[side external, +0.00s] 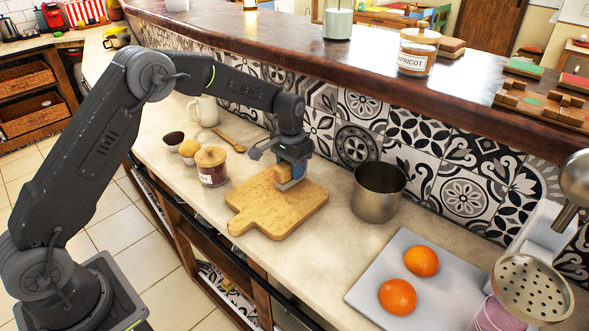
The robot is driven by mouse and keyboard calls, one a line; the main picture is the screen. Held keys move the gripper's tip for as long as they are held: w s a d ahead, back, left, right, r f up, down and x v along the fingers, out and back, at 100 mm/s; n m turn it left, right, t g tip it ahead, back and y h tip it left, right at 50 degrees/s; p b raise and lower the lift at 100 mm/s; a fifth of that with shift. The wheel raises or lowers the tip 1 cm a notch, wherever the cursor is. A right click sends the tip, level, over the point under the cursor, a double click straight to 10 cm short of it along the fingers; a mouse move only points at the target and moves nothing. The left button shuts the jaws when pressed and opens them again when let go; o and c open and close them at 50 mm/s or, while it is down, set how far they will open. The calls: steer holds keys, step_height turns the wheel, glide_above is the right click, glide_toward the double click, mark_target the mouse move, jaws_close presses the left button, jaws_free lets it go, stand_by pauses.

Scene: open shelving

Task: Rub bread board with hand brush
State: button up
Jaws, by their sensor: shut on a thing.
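The bread board (262,216) is a light wooden board with a short handle, lying flat on the counter. My gripper (287,182) is over the board's far part, pointing down.
A lidded jar (211,168) stands left of the board, with small bowls, a jug (203,110) and a wooden spoon (229,140) behind. A metal pot (378,192) stands to the right. A grey tray (432,301) holds two oranges. The tiled wall rises behind.

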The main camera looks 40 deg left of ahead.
steer(key=shift+s, duration=6.55)
steer(key=shift+a, duration=0.7)
steer(key=shift+w, duration=6.75)
steer(key=shift+w+a, duration=0.2)
steer(key=shift+a, duration=0.45)
steer(key=shift+s+a, duration=0.15)
steer(key=shift+a, duration=0.1)
steer(key=shift+s+d, duration=0.1)
steer(key=shift+s, duration=6.75)
step_height(320, 180, up, 8)
